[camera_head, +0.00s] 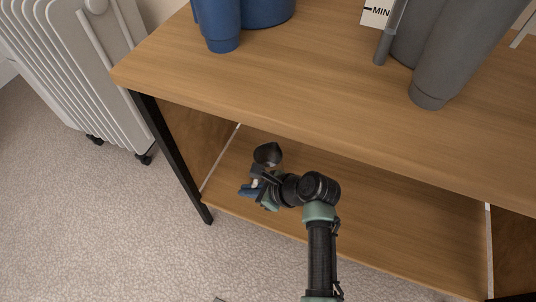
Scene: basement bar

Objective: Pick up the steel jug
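The steel jug (268,153) is a small grey metal vessel with its dark mouth showing, on the lower shelf near its left end. My gripper (258,181) reaches into the lower shelf space from the front, just in front of the jug. It overlaps the jug's lower part in the picture, so I cannot tell whether the two touch. The fingers are small and partly hidden by the wrist, so their opening is unclear.
The wooden table top (300,95) overhangs the lower shelf (400,235). A black leg (170,155) stands at left, beside a white radiator (75,65). Blue vessels (222,25) and grey vessels (455,50) stand on top. The shelf's right part is clear.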

